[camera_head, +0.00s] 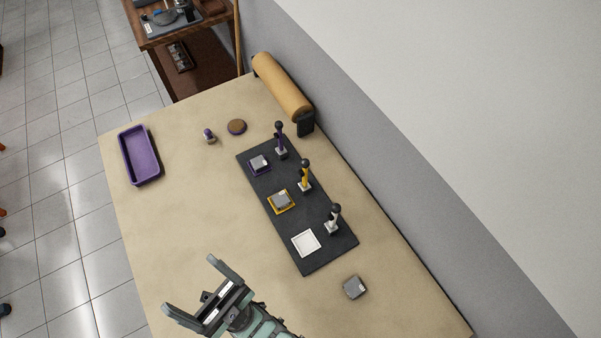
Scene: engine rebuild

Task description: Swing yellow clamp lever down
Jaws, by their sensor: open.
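The yellow clamp lever (305,174) stands upright with a dark knob on top, at the middle station of a black fixture plate (282,218). Beside its base, a grey metal block (281,199) sits in a yellow-rimmed nest. A purple lever (280,141) and a white lever (334,217) also stand upright on the plate, at the far and near ends. My gripper (203,292) is open and empty, at the bottom of the view, to the lower left of the plate and apart from it.
A grey block (260,163) sits in the purple nest; the white nest (306,243) is empty. A loose block (355,287) lies below the plate. A purple tray (140,156), small stamp-like piece (209,136), round disc (237,127) and tan roll (281,87) are on the table.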

